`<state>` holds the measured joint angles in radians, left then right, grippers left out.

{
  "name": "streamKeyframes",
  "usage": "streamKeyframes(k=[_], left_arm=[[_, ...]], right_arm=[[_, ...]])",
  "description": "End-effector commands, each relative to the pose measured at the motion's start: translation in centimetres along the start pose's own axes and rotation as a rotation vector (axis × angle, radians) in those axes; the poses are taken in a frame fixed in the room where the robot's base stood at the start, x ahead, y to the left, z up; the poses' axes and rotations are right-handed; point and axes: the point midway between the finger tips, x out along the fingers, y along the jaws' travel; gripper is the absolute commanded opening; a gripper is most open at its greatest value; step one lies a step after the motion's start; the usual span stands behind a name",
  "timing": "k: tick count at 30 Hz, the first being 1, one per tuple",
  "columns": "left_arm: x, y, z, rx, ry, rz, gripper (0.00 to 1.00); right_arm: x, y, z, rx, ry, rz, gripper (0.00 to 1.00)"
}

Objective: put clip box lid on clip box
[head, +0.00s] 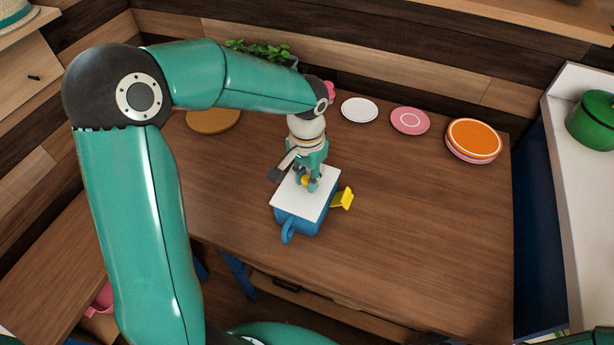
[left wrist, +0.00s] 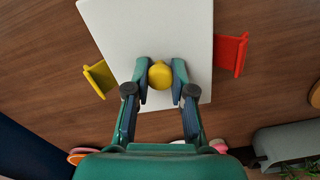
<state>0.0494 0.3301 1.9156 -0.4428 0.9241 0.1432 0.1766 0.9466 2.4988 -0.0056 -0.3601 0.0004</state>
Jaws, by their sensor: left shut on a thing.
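The white clip box lid (head: 304,198) with a yellow knob (head: 305,181) lies flat over the blue clip box (head: 298,224). I cannot tell whether the lid touches the rim or hovers just above it. A blue loop handle (head: 287,233) shows at the box's front. My left gripper (head: 308,180) points down and is shut on the knob; the left wrist view shows the fingers on both sides of the knob (left wrist: 160,75). A yellow clip (head: 343,198) sticks out at one side, and a red clip (left wrist: 230,54) sticks out opposite. My right gripper is not in view.
Along the table's back are a white plate (head: 360,110), a pink plate (head: 410,120) and stacked plates with orange on top (head: 474,138). A round wooden board (head: 213,121) lies back left, a plant (head: 262,52) behind. The table (head: 420,230) is bare right of the box.

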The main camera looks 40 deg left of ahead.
Motion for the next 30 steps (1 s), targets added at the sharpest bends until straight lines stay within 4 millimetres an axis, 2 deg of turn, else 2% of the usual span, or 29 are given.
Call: streamKeyframes(k=[2, 3, 8, 20, 26, 30], left_arm=[[0.0, 0.0, 0.0, 0.000, 0.000, 0.000, 0.00], [0.0, 0.0, 0.0, 0.000, 0.000, 0.000, 0.25], [0.0, 0.0, 0.0, 0.000, 0.000, 0.000, 0.51], [-0.4, 0.0, -0.1, 0.000, 0.001, -0.001, 0.52], [-2.9, 0.0, -0.1, 0.000, 0.005, 0.000, 0.52], [-5.8, 0.0, -0.2, 0.000, 0.006, -0.001, 0.52]], right_arm=[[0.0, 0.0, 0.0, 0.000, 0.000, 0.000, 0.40], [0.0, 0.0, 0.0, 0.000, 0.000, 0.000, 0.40], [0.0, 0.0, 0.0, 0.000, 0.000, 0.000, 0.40], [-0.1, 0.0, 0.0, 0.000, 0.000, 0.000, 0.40], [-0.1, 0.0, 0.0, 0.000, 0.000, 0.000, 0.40], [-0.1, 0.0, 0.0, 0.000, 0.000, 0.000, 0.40]])
